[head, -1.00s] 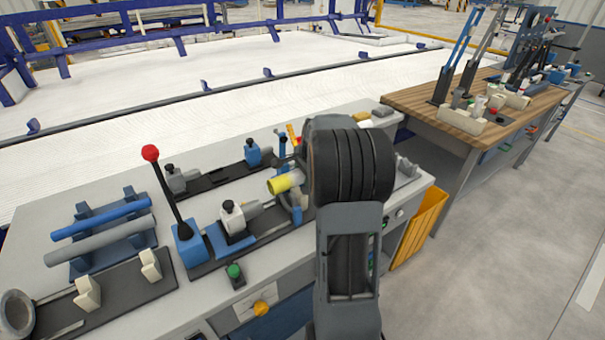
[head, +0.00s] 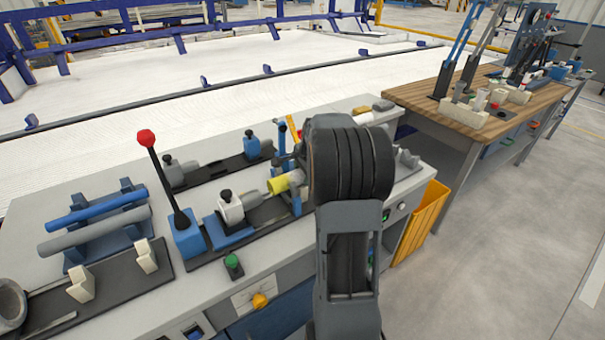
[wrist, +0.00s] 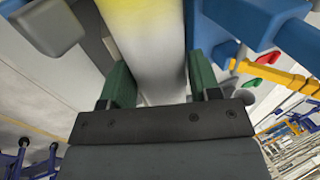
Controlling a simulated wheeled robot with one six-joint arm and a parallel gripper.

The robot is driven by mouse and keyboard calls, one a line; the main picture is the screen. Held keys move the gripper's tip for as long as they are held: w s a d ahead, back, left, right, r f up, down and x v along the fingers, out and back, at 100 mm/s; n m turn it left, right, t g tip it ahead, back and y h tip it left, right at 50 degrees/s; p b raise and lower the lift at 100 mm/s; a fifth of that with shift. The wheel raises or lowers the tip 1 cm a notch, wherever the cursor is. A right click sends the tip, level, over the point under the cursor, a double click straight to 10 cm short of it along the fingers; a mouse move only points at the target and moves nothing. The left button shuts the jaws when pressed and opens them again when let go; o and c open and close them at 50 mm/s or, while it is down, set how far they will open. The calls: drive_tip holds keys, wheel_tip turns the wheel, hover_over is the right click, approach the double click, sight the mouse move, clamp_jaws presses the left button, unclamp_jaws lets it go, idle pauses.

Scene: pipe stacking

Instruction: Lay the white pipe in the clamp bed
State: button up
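The white pipe, with a yellow band, shows its yellow end in the head view (head: 282,184), next to the grey clamp block (head: 232,207) on the front dark clamp bed (head: 206,254). The rest of it is hidden behind my arm. In the wrist view the pipe (wrist: 152,60) runs between the two green fingers of my gripper (wrist: 160,82), which close on both its sides. My gripper is hidden in the head view. I cannot tell whether the pipe touches the bed.
A red-knobbed lever (head: 146,139) stands at the bed's left end. Behind is another dark base with blue posts (head: 252,146). A blue rack at left holds a blue pipe (head: 95,211) and a grey pipe (head: 95,231). A wooden table (head: 430,99) stands at right.

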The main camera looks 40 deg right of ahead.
drive_tip(key=shift+o, duration=0.7)
drive_tip(key=shift+s+a+f, duration=0.1)
drive_tip(key=shift+s+f, duration=0.05)
drive_tip(key=shift+f, duration=0.4)
drive_tip(key=shift+s+a+f, duration=0.1)
drive_tip(key=shift+s+f, duration=0.05)
drive_tip(key=shift+f, duration=0.4)
drive_tip(key=shift+d, duration=0.1)
drive_tip(key=shift+s+r, duration=0.1)
drive_tip(key=shift+r, duration=0.4)
drive_tip(key=shift+c, duration=0.4)
drive_tip(key=shift+o, duration=0.6)
drive_tip(key=w+p+v, duration=0.1)
drive_tip(key=v, duration=1.3)
drive_tip(key=shift+r, duration=0.55)
